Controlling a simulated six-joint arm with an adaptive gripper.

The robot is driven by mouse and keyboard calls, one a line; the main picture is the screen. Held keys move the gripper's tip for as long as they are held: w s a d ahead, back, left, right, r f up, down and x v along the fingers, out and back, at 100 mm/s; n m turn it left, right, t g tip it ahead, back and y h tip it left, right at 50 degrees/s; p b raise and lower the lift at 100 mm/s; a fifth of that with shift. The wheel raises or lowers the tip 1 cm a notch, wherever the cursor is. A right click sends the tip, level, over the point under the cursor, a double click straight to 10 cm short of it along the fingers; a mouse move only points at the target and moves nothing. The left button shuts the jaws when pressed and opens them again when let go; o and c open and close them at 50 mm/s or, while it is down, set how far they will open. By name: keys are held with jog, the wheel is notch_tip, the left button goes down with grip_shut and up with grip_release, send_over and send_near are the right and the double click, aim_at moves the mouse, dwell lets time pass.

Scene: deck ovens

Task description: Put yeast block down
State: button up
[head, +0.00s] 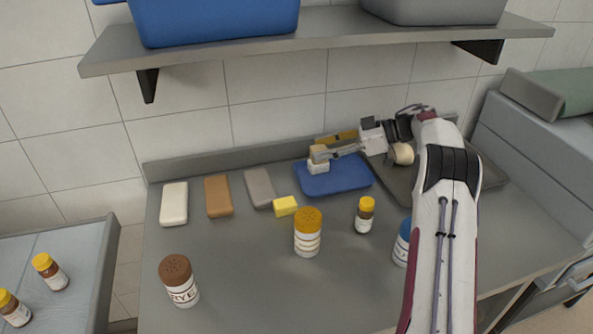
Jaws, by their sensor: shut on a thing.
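My gripper (321,156) reaches in from the right at the back of the counter. It is shut on a small pale block, the yeast block (318,168), at the left part of a blue tray (345,188). The fingers cover part of the block. I cannot tell whether its underside touches the tray. A tan-yellow item (338,137) shows behind the gripper, partly hidden.
A yellow block (285,206) and white (174,204), brown (218,196) and grey (260,188) slabs lie left of the tray. Shakers (308,232) and a small bottle (364,214) stand in front. A shelf (330,42) hangs above. A dark tray (490,175) lies right.

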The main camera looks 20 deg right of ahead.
jog(key=s+a+r, duration=0.1)
jog(key=s+a, duration=0.2)
jog(key=a, duration=0.8)
jog(key=s+a+r+g, duration=0.1)
jog(key=s+a, duration=0.2)
jog(key=a, duration=0.8)
jog(key=shift+s+a+n, duration=0.25)
jog(key=shift+n, duration=0.15)
jog(key=shift+s+f, duration=0.3)
jog(key=shift+f, duration=0.4)
jog(key=shift+c, duration=0.2)
jog(key=shift+d+f+t, duration=0.1)
jog(key=shift+f+t, duration=0.2)
jog(key=shift+f, duration=0.1)
jog(key=c, duration=0.4)
jog(key=shift+w+d, duration=0.1)
jog(key=shift+w, duration=0.1)
